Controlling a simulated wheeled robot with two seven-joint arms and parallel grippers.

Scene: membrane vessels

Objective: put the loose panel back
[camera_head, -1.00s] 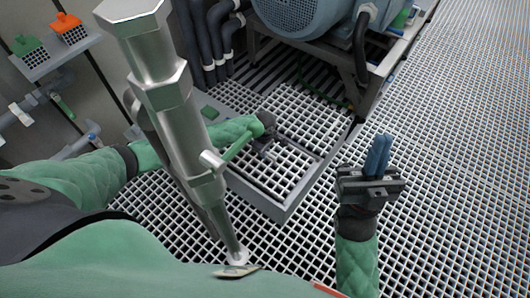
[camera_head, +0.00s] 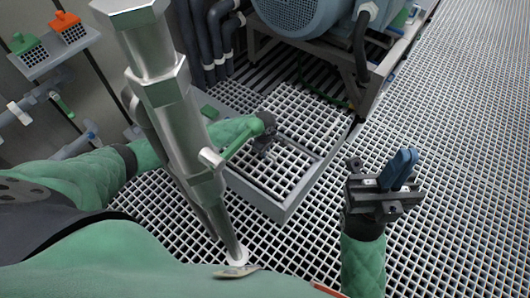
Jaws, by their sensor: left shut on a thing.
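The loose panel (camera_head: 312,118) is a pale square floor grating near the machine's foot. It lies over the far part of a grey-rimmed square (camera_head: 284,208) in the floor, and grating also shows inside the near part of that rim. I cannot tell whether the panel is flush or slightly raised. My right gripper (camera_head: 402,168), with blue fingers close together, is empty above the grating right of the panel.
A steel pipe fitting (camera_head: 170,110) stands close in front and hides part of my left arm. A blue-grey motor on a metal frame (camera_head: 368,80) borders the panel's far side. Dark pipes (camera_head: 222,40) stand behind. Open grating floor (camera_head: 465,150) lies to the right.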

